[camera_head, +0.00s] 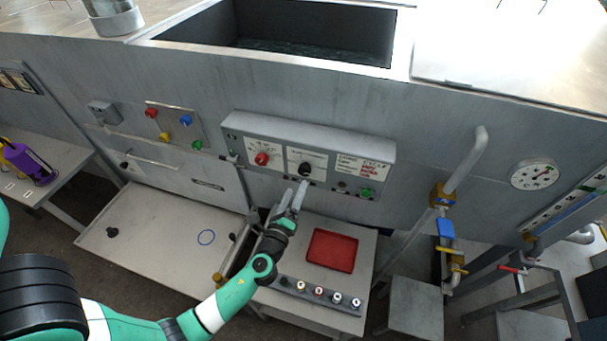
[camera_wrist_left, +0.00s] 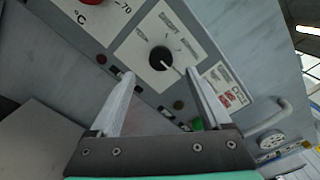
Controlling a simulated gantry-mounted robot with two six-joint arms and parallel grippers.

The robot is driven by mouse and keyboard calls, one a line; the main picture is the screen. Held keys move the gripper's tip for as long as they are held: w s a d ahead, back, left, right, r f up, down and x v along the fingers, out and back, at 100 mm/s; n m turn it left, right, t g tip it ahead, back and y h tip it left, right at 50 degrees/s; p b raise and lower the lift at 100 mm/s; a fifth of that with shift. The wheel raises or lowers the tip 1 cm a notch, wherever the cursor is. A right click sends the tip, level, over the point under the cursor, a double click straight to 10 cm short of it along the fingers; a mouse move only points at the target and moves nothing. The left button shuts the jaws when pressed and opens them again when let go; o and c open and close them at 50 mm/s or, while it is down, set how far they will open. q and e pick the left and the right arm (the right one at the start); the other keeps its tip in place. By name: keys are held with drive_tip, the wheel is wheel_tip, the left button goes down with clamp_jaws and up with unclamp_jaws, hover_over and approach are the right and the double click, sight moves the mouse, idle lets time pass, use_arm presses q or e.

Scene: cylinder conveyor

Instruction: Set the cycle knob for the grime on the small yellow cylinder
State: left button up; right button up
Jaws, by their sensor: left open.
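The black cycle knob (camera_head: 305,169) sits on a white plate in the middle of the grey control panel (camera_head: 235,123). In the left wrist view the knob (camera_wrist_left: 160,58) has a pale pointer mark toward its lower right, with printed marks around it. My left gripper (camera_head: 297,192) is open and empty, just below the knob. In the left wrist view its fingertips (camera_wrist_left: 158,74) are spread to either side of the knob's lower part, and I cannot tell whether they touch it. I cannot make out a small yellow cylinder. My right gripper is not in view.
A red temperature knob (camera_head: 262,158) is left of the cycle knob, and a green button (camera_head: 366,192) is to the right. Below, a table holds a red tray (camera_head: 332,251) and a row of several small capped pieces (camera_head: 318,291). A sink (camera_head: 310,30) is above.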

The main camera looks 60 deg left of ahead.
sight(303, 173)
use_arm(q)
drive_tip(key=x, duration=0.7)
drive_tip(key=shift+w+a, duration=0.15)
drive_tip(key=shift+w, duration=0.05)
clamp_jaws()
